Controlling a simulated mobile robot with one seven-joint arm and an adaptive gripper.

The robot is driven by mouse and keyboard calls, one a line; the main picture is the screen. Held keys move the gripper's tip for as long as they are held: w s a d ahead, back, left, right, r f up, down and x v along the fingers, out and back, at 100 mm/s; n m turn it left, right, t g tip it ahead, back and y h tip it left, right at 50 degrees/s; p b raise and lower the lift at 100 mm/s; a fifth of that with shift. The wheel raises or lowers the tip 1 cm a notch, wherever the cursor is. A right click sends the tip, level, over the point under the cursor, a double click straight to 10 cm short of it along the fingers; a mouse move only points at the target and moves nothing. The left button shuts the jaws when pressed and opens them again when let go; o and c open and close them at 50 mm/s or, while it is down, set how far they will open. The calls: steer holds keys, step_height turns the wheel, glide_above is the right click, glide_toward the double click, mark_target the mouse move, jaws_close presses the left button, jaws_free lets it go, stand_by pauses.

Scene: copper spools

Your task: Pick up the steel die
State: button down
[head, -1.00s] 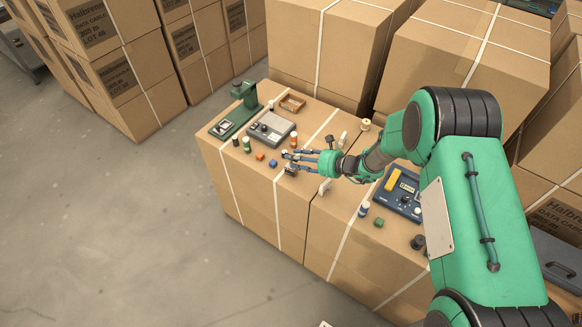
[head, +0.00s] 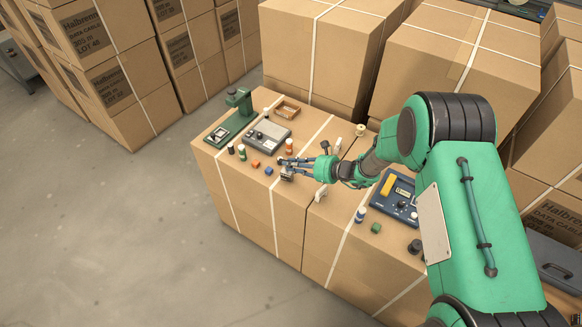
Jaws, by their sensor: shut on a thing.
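My gripper (head: 283,168) reaches in from the right, low over the top of the cardboard boxes. Its fingers are shut on the steel die (head: 287,175), a small grey cube mostly hidden by the fingers. From this distance I cannot tell whether the die still touches the box top.
A blue cube (head: 269,171) and an orange cube (head: 255,164) sit just left of my gripper. Behind are a grey device (head: 267,136), an orange bottle (head: 289,145) and a green stand (head: 238,112). A blue device (head: 397,195) and green cube (head: 376,228) lie right.

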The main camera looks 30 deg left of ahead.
steer(key=shift+r, duration=0.9)
steer(key=s+d+r+p, duration=0.1)
steer(key=s+d+r, duration=0.2)
steer(key=s+d, duration=0.8)
steer(key=shift+d+p, duration=0.25)
steer(key=shift+p, duration=0.1)
steer(key=shift+r, duration=0.1)
